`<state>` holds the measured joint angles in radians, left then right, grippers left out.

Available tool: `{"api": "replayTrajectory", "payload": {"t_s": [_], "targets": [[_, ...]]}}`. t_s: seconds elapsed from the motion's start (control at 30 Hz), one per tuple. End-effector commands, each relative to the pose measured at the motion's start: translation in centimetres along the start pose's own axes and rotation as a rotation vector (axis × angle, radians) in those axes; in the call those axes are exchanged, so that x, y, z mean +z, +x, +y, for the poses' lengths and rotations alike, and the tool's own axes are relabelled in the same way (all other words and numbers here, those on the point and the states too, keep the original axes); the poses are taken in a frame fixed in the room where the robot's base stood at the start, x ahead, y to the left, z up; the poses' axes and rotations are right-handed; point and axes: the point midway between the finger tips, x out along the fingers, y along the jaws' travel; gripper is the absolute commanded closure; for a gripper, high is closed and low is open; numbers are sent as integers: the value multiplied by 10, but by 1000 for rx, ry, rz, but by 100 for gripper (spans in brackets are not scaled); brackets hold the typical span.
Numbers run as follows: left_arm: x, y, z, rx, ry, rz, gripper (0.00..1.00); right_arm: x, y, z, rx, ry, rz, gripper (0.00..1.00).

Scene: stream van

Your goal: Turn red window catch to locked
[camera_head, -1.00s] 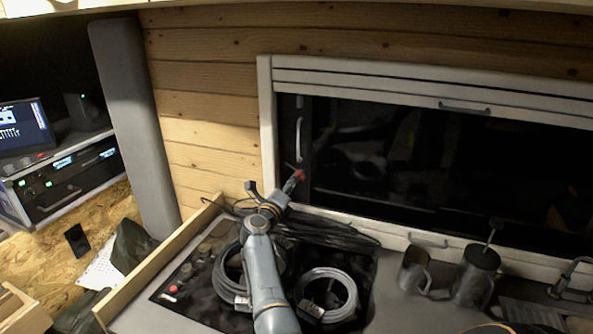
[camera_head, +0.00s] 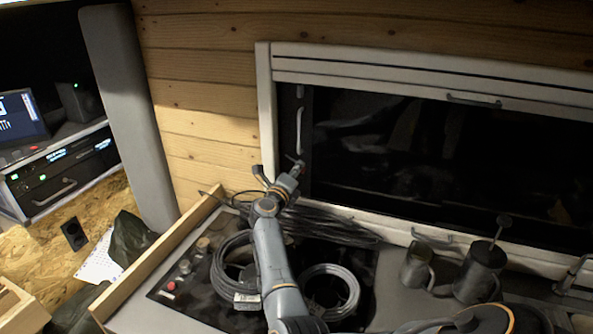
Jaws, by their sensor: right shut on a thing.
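The window (camera_head: 400,150) has a pale frame and dark glass. In the earlier frame the red catch shows at the lower left of the window; now my right gripper covers it and I cannot make out its red or its angle. My right gripper (camera_head: 298,167) is at that spot, beside the lower left inner edge of the frame, shut on the catch. My right arm reaches up to it from the bottom middle. My left gripper is not in view.
Coiled grey cables (camera_head: 328,291) lie on the counter below the window. A metal mug (camera_head: 416,265) and a larger lidded pot (camera_head: 479,272) stand at the right. A wooden edge board (camera_head: 160,262) borders the counter at the left. A grey upright pad (camera_head: 127,115) stands further left.

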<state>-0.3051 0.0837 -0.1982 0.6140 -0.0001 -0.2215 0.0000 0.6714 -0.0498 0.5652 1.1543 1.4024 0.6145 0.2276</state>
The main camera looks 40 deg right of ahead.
Motion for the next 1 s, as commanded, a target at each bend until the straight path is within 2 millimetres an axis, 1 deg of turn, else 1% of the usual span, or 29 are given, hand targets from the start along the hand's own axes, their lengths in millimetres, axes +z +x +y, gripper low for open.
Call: {"api": "replayTrajectory", "payload": {"t_s": [0.07,0.17,0.3,0.43,0.5,0.6,0.87,0.9,0.97,1.0], "targets": [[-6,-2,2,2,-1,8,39,1,0,-1,-1,-7,-1,100],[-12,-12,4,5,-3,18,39,2,0,-4,0,-71,0,100],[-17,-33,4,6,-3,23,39,4,1,-6,1,-246,0,100],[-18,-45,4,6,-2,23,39,3,1,-3,1,-404,-1,100],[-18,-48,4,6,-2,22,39,2,1,-2,0,-460,0,100],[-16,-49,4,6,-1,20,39,1,1,0,-1,-498,-1,100],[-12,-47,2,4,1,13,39,0,1,1,-3,-501,-1,100],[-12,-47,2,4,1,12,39,0,1,1,-3,-501,-1,82],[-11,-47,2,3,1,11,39,0,1,1,-3,-500,-1,70],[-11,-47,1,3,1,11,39,0,1,1,-3,-500,-1,65]]}}
